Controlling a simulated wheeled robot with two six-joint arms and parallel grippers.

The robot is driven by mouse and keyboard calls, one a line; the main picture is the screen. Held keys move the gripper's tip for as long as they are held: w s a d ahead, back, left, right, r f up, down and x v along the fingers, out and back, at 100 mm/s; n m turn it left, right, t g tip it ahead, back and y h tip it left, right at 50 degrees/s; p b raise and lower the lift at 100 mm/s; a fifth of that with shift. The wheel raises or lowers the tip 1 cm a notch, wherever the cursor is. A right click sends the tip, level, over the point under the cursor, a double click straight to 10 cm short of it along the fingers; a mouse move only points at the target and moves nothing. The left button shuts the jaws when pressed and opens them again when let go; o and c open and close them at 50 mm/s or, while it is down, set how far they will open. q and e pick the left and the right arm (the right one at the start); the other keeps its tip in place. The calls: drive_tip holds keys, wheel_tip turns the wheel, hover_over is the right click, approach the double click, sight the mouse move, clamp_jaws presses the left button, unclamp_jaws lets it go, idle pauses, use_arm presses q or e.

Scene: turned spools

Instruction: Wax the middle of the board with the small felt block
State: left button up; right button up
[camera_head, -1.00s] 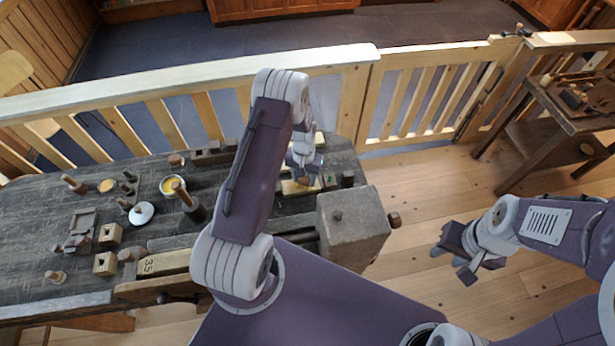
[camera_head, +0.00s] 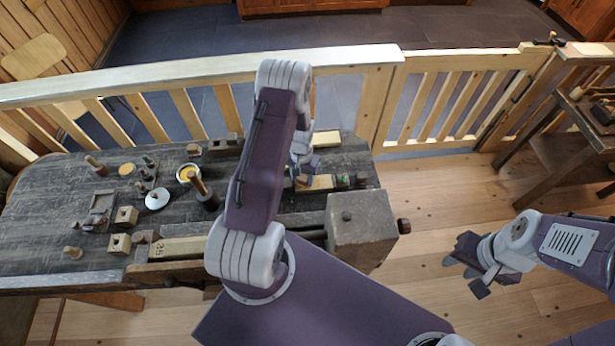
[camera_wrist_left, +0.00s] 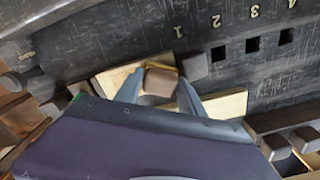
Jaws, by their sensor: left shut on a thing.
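The pale board (camera_head: 319,183) lies on the dark workbench, partly hidden behind my left arm in the head view. In the left wrist view the board (camera_wrist_left: 228,104) runs slantwise behind the fingers. My left gripper (camera_head: 302,180) is over the board. In the left wrist view its fingers (camera_wrist_left: 158,86) are shut on the small felt block (camera_wrist_left: 161,82), brown with a yellowish edge. The block is at or just above the board; I cannot tell if they touch. My right gripper (camera_head: 468,268) hangs over the floor, away from the bench; its jaw opening is unclear.
A round tin with yellow content (camera_head: 187,174), a white lid (camera_head: 157,199) and a dark pot with a wooden handle (camera_head: 205,194) stand left of my arm. Small wooden blocks (camera_head: 126,215) lie farther left. A grey vise block (camera_head: 361,228) bounds the bench's right end.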

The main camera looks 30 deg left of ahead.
sight(318, 182)
use_arm(q)
drive_tip(key=shift+s+f, duration=0.1)
drive_tip(key=shift+s, duration=0.1)
use_arm(e)
drive_tip(key=shift+a, duration=0.2)
use_arm(q)
drive_tip(key=shift+w+d+b, duration=0.3)
drive_tip(key=shift+w+d, duration=0.25)
drive_tip(key=shift+d, duration=0.1)
drive_tip(key=shift+w+d, duration=0.45)
drive_tip(key=shift+d, duration=0.05)
drive_tip(key=shift+w+d+b, duration=0.4)
drive_tip(key=shift+w+d, duration=0.35)
drive_tip(key=shift+d, duration=0.25)
drive_tip(key=shift+w+d+b, duration=0.4)
drive_tip(key=shift+w+d, duration=0.75)
drive_tip(key=shift+d, duration=0.25)
use_arm(e)
drive_tip(key=shift+s+a+f, duration=0.15)
drive_tip(key=shift+f, duration=0.3)
drive_tip(key=shift+s+a+f, duration=0.15)
drive_tip(key=shift+f, duration=0.3)
use_arm(q)
drive_tip(key=shift+r, duration=0.2)
